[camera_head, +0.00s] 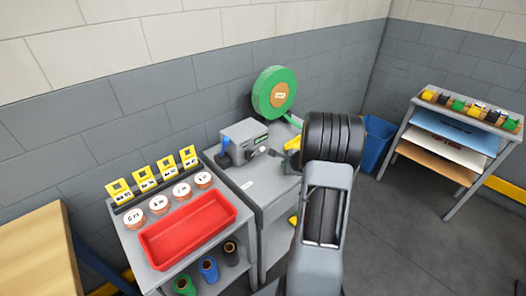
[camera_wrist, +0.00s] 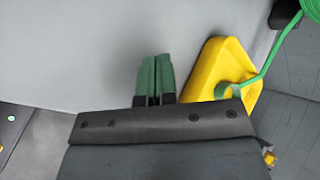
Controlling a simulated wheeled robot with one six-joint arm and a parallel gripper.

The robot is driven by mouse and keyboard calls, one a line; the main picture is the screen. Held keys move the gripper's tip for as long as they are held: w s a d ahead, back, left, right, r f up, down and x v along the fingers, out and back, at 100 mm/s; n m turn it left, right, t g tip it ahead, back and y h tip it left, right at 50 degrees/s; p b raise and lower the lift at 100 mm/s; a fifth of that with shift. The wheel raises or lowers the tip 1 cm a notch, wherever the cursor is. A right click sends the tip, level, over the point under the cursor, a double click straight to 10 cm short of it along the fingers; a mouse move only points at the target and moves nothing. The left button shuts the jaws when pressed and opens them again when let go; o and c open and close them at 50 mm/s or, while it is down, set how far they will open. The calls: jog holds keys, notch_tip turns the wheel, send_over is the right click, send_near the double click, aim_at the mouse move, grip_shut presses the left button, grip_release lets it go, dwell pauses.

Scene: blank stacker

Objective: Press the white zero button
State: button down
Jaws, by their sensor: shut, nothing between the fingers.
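No white button is clear in the wrist view.
A yellow wedge-shaped part (camera_wrist: 218,70) is close right of my fingers, with a green strip (camera_wrist: 265,70) running from it. A green reel (camera_head: 274,92) stands behind the machine. A red tray (camera_head: 188,232) sits on the left cart; a blue bin (camera_head: 376,142) is to the right.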

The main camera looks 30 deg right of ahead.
aim_at(262, 149)
jog(key=shift+w, duration=0.1)
jog(key=w+p, duration=0.1)
jog(key=w, duration=0.2)
jog(key=w+a+p, duration=0.1)
jog(key=w+p, duration=0.1)
jog(key=w, duration=0.2)
jog(key=shift+a, duration=0.2)
jog(key=shift+w+a, duration=0.15)
jog(key=shift+w, duration=0.6)
jog(key=shift+w, duration=0.1)
dwell(1.6)
jog(key=shift+w, duration=0.3)
jog(key=shift+w+a, duration=0.15)
jog(key=shift+w, duration=0.3)
dwell(0.8)
jog(key=shift+s, duration=0.1)
dwell(0.3)
jog(key=shift+s+b, duration=0.5)
jog(key=shift+s, duration=0.25)
jog(key=shift+d, duration=0.2)
